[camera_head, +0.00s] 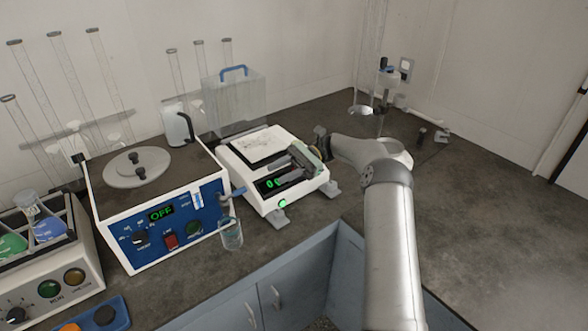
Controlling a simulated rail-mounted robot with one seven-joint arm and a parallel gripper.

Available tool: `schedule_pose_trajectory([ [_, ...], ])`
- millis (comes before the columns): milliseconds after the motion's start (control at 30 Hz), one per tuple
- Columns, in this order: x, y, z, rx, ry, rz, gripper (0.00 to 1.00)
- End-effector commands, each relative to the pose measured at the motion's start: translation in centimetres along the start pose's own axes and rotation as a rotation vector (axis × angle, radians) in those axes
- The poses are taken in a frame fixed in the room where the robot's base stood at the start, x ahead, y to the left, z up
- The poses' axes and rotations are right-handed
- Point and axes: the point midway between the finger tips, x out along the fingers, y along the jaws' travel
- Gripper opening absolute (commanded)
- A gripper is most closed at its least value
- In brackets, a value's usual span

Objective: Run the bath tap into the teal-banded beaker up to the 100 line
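The bath (165,225) is a white box with a blue front panel, a lid on top and a display reading OFF. A clear beaker (231,235) stands just below the tap, near the counter's front edge. It looks bluish inside, but its band, its lines and any water level are too small to read. My gripper (290,170) is over the right front part of the white balance, right of the tap and apart from the beaker. Its fingertips are too small and dark to tell their opening.
The balance (255,165) has a green display, partly covered by my gripper. A clear cover with a blue handle (235,90) stands behind it. Tall glass tubes stand along the wall. The right counter (480,215) is mostly clear.

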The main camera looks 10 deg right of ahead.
Motion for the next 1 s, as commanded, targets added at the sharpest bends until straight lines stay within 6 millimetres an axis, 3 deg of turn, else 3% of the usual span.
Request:
schedule_pose_trajectory([
  [67,-2.0,0.1,-0.3,-0.003,-0.001,-0.008,0.37],
  [500,-4.2,0.0,0.0,-0.002,-0.004,0.002,0.37],
  [1000,-4.5,0.0,0.1,0.0,-0.001,-0.002,0.37],
])
